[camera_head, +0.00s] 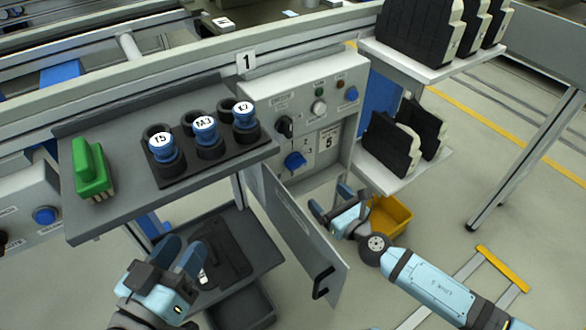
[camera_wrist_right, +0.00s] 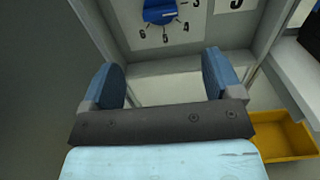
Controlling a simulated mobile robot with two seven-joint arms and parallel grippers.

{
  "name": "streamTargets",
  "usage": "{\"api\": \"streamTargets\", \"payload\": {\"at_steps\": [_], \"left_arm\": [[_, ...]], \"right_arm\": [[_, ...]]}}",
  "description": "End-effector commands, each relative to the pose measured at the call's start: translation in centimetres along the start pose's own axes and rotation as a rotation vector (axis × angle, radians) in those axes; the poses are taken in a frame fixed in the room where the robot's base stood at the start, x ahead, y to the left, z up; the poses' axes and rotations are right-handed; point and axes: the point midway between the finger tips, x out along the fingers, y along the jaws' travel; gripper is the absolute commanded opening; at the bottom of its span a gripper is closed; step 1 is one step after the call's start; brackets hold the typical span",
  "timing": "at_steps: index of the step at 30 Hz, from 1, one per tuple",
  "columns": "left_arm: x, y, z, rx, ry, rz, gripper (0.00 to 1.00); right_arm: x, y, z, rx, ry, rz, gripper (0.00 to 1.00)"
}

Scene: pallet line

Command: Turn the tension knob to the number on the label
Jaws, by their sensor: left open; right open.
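The blue tension knob (camera_head: 295,160) sits low on the front of the grey control box, behind its open door (camera_head: 290,230). The label (camera_head: 329,140) beside it reads 5. My left gripper (camera_head: 178,256) is open and empty at lower left, over the lower shelf.
The open door with its black handle (camera_head: 322,281) hangs between my grippers. A shelf (camera_head: 110,222) at left holds a green part (camera_head: 91,168) and labelled blue-topped pieces. A yellow bin (camera_head: 390,216) is behind my right gripper. Black-and-white parts stand on racks at right.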

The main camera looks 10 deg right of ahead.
Motion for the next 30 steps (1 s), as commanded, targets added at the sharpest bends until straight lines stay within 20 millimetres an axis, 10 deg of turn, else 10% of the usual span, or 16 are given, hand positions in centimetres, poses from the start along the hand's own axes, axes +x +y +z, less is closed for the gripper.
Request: {"api": "streamTargets", "payload": {"at_steps": [18, 30], "left_arm": [[0.0, -0.2, 1.1, -0.001, -0.035, 0.003, 0.43], [0.0, -0.2, 1.8, -0.001, -0.063, 0.005, 0.43]], "right_arm": [[11.4, 0.0, 0.1, 0.007, -0.002, -0.001, 0.85], [13.4, 0.0, 0.1, 0.007, 0.0, -0.001, 0.85]]}}
